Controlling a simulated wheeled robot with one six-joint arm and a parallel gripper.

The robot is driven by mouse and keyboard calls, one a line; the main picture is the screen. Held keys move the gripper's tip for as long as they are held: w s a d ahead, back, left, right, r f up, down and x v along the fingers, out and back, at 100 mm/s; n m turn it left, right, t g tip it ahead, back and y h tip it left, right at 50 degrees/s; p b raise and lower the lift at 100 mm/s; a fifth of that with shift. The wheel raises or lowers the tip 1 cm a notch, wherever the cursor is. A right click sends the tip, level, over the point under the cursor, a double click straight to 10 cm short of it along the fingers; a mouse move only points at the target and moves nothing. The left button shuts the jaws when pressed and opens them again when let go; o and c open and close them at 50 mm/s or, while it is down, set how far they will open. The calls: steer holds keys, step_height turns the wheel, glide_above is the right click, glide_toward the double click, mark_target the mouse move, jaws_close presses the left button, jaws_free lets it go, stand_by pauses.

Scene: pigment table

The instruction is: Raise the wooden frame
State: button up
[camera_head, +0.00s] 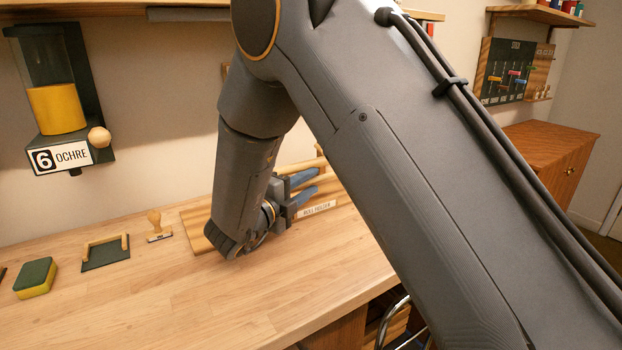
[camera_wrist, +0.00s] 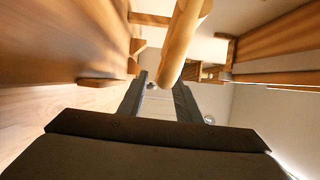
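In the head view, a wooden board with a raised wooden bar (camera_head: 302,165) stands at the back of the bench, largely hidden behind my arm; I take it to be the wooden frame. My gripper (camera_head: 304,188) is beside it, low over the bench, its two blue-grey fingers apart. In the wrist view, a round wooden bar (camera_wrist: 181,42) runs down toward the gap of my gripper (camera_wrist: 160,90). The fingers look open, with a clear gap between them. I cannot tell whether the bar lies between the fingers or beyond them.
A stamp (camera_head: 156,226), a dark plate with a wooden handle (camera_head: 105,251) and a green-yellow sponge (camera_head: 36,277) lie on the bench (camera_head: 150,300) at left. An ochre dispenser (camera_head: 58,108) hangs on the wall. A wooden cabinet (camera_head: 548,150) stands at right. The front-left bench is clear.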

steer(key=shift+x, duration=0.95)
steer(key=shift+a, duration=0.1)
steer(key=shift+c, duration=0.3)
jaws_close()
